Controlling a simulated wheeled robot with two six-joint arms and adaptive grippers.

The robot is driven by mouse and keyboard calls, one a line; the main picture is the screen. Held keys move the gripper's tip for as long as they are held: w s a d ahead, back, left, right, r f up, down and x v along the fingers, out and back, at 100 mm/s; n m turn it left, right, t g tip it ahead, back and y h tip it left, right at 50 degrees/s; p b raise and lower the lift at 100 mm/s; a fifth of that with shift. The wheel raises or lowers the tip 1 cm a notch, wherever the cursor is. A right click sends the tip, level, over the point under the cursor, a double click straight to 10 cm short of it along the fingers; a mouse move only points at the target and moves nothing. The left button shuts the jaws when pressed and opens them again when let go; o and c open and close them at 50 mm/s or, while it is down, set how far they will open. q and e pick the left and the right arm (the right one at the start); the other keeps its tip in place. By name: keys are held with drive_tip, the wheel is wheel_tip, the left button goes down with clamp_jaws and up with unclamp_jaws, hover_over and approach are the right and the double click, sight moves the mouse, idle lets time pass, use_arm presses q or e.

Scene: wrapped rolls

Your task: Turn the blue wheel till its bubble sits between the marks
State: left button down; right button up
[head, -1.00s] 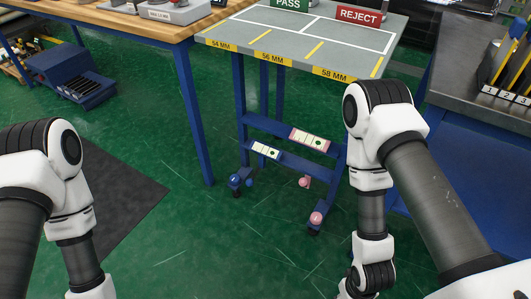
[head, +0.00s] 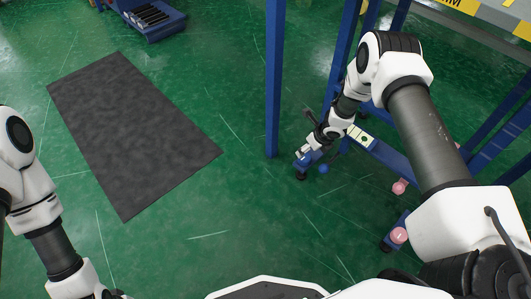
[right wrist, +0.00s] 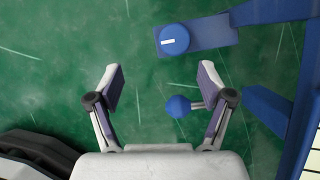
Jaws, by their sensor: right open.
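The round blue wheel (right wrist: 173,40) with a white mark sits on a blue foot of the stand, just beyond my right fingertips in the right wrist view. A blue ball (right wrist: 178,106) on a short grey stem is between the fingers, close to the right one; it shows in the head view too (head: 323,168). My right gripper (right wrist: 160,72) is open and low by this foot, also in the head view (head: 308,152). A pale level (head: 361,136) lies on the crossbar; its bubble is too small to place against the marks. My left gripper is below the picture edge.
Pink knobs (head: 399,187) are at the stand's other side, one by the front foot. A blue table leg (head: 273,80) stands left of my right gripper. A dark mat (head: 130,130) lies on the open green floor at left.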

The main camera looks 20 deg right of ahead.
drive_tip(key=b, duration=0.2)
hover_over(305, 157)
drive_tip(key=s, duration=0.2)
wheel_tip(305, 157, down, 4)
drive_tip(key=shift+w+f, duration=0.15)
drive_tip(key=shift+s+d+f+b, duration=0.3)
drive_tip(key=shift+s+d+f, duration=0.05)
drive_tip(key=shift+d+f, duration=0.05)
drive_tip(key=shift+s, duration=0.15)
drive_tip(key=b+x, duration=0.4)
drive_tip(key=x, duration=0.2)
drive_tip(key=shift+f, duration=0.35)
drive_tip(key=shift+w+a+f+b, duration=0.1)
drive_tip(key=shift+w+f+b, duration=0.15)
drive_tip(key=shift+w+b, duration=0.15)
use_arm(q)
wheel_tip(305, 157, down, 9)
drive_tip(key=shift+w+f, duration=0.15)
drive_tip(key=shift+f, duration=0.05)
drive_tip(key=shift+a, duration=0.1)
use_arm(e)
drive_tip(key=c, duration=1.2)
